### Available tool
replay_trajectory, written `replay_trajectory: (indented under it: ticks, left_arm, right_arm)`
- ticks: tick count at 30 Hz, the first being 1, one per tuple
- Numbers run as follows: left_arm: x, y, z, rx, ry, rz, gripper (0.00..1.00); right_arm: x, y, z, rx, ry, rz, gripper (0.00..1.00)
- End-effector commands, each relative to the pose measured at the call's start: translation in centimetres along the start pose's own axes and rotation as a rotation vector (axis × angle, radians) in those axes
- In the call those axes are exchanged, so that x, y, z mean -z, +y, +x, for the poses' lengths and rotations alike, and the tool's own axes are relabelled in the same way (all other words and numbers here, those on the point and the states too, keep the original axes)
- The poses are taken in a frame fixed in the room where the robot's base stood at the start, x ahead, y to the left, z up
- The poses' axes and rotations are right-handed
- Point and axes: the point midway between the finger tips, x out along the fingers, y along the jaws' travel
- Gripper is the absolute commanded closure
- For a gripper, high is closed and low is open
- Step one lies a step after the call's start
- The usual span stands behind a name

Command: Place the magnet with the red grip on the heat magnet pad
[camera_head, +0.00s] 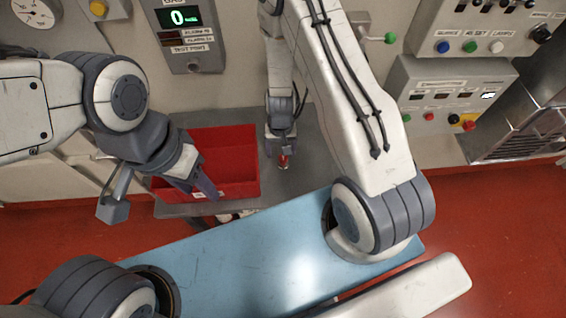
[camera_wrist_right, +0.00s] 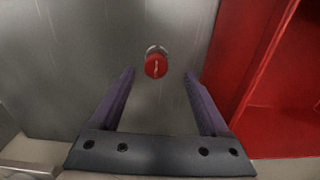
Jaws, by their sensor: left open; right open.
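The magnet with the red grip (camera_head: 283,160) stands on the grey metal shelf, just below my right gripper (camera_head: 281,150) in the head view. In the right wrist view, its round red top (camera_wrist_right: 156,66) lies beyond and between the tips of my open, empty right gripper. The fingers appear apart from it. My left gripper (camera_head: 207,180) is open over the front of the red bin, with no object visible in it. I cannot identify the heat magnet pad in either view.
The red bin (camera_head: 252,165) stands left of the magnet; its wall also shows at right in the right wrist view (camera_wrist_right: 243,70). Bare grey shelf (camera_head: 310,170) lies right of the magnet. Panels with a digital display (camera_head: 181,17) and buttons (camera_head: 455,95) line the back.

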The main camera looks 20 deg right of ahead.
Motion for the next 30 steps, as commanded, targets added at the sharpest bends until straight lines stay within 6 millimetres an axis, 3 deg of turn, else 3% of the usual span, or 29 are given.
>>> replay_trajectory:
  ticks: [12,23,29,30]
  left_arm:
    - [-0.3,-0.4,5.7,0.0,0.0,-0.004,0.5]
    - [-0.3,-0.4,6.1,0.0,0.0,-0.007,0.5]
    - [-0.3,-0.4,6.1,0.0,0.0,-0.007,0.5]
    - [-0.3,-0.4,6.1,0.0,0.0,-0.006,0.5]
  right_arm:
    - [-0.5,0.6,4.5,0.0,0.0,-0.001,0.21]
    - [-0.5,0.6,4.9,0.0,0.0,0.0,0.21]
    - [-0.5,0.6,4.9,0.0,0.0,-0.001,0.97]
    - [-0.5,0.6,4.9,0.0,0.0,-0.001,1.0]
